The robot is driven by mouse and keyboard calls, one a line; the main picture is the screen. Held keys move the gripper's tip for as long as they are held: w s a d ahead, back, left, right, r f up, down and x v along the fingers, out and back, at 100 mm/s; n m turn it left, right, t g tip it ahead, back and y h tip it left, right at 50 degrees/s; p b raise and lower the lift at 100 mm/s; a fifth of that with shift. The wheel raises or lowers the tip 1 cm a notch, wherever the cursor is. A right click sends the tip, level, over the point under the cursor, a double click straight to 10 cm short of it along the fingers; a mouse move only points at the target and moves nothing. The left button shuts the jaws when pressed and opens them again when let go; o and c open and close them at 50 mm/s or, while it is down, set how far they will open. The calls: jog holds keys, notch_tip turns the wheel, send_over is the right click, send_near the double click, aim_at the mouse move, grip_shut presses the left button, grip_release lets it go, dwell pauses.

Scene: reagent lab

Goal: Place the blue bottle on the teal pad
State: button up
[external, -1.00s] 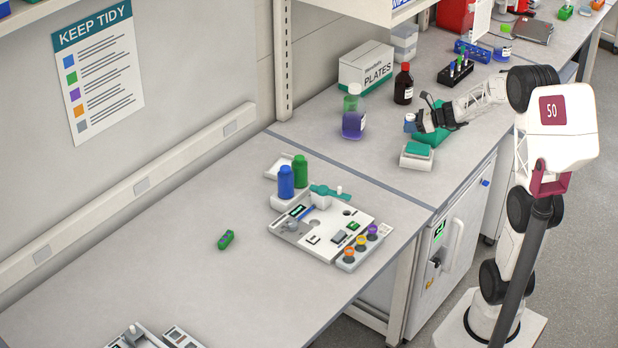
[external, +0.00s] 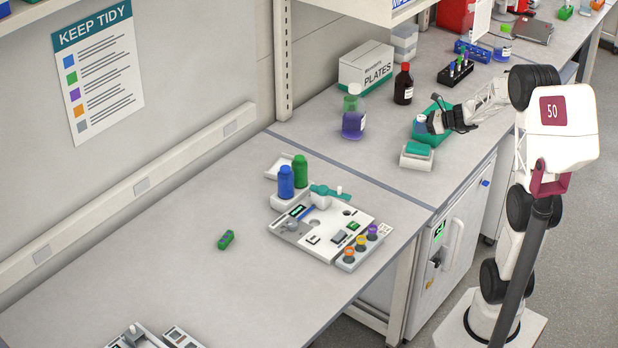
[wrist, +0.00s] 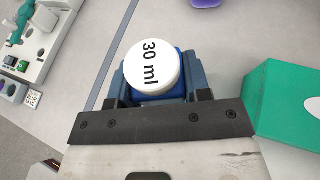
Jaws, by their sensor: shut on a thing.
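A blue bottle with a white cap marked "30 ml" (wrist: 153,68) is held upright between my gripper's fingers (wrist: 155,85). In the external view the blue bottle (external: 420,125) shows at the tip of my gripper (external: 432,122), in front of a larger teal object (external: 438,110). A teal block (wrist: 285,100) also shows right of my gripper in the wrist view, apart from the bottle. A small teal slab (external: 417,148) lies on a white base nearer the bench's front edge. I cannot tell which teal thing is the pad, or how high the bottle is.
A bottle of purple liquid (external: 353,122) and a dark brown bottle (external: 403,84) stand behind my gripper. Left are a white instrument (external: 325,225), another blue bottle (external: 286,182) and a green bottle (external: 300,171). A dark tube rack (external: 455,72) stands further back. The left bench is mostly clear.

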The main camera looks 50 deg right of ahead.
aim_at(419, 146)
jog(key=shift+f, duration=1.3)
jog(key=shift+f, duration=2.05)
jog(key=shift+f, duration=0.1)
jog(key=o, duration=0.9)
jog(key=shift+v, duration=6.05)
jog(key=shift+w, duration=0.1)
